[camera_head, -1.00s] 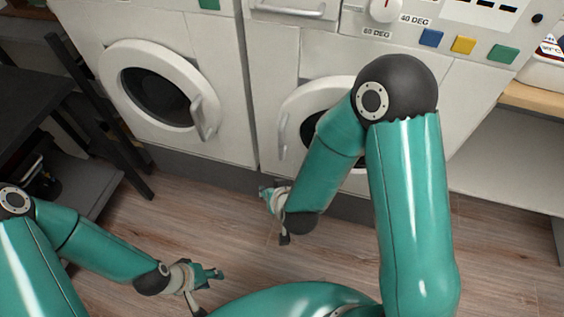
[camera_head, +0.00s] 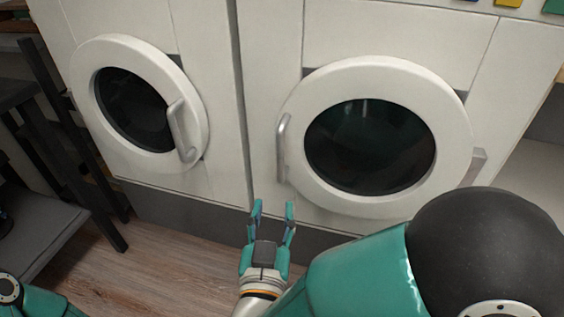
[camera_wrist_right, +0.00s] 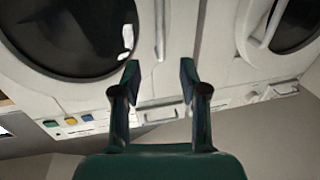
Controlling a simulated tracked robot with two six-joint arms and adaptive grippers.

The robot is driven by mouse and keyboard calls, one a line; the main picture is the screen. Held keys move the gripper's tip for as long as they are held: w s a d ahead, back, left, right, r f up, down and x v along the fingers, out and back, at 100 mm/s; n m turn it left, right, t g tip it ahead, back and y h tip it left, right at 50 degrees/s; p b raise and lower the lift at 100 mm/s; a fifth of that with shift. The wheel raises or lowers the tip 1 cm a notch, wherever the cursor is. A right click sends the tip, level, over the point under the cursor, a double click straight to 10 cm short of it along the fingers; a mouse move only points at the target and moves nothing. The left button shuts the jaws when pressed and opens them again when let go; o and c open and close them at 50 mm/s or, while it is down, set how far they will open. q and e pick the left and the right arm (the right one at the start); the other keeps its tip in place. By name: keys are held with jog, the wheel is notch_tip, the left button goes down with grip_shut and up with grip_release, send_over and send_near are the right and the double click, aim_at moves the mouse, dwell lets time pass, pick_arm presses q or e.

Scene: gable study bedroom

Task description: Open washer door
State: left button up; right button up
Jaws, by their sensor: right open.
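The right washer's round white door (camera_head: 380,75) with dark glass is shut. Its silver upright handle (camera_head: 283,148) is on the door's left side. My right gripper (camera_head: 274,206) is open and empty, just below the handle, with fingers pointing up toward it. In the right wrist view, which looks upside down, the open fingers (camera_wrist_right: 159,72) have a gap between them in line with the handle bar (camera_wrist_right: 160,30). I see no contact. The left washer's door (camera_head: 195,90) is also shut, with its own handle (camera_head: 182,130). My left gripper is out of view.
A dark rack (camera_head: 75,150) stands at the left. Wood floor (camera_head: 150,250) lies in front of the machines. Coloured buttons (camera_head: 509,2) are at the top right. A pale shelf (camera_head: 530,170) is right of the right washer. My right arm covers the lower right.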

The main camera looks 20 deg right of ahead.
aim_at(281, 159)
jog(key=p+x, duration=0.2)
jog(key=x, duration=1.4)
grip_shut()
jog(key=shift+d, duration=0.1)
jog(key=shift+s, duration=0.1)
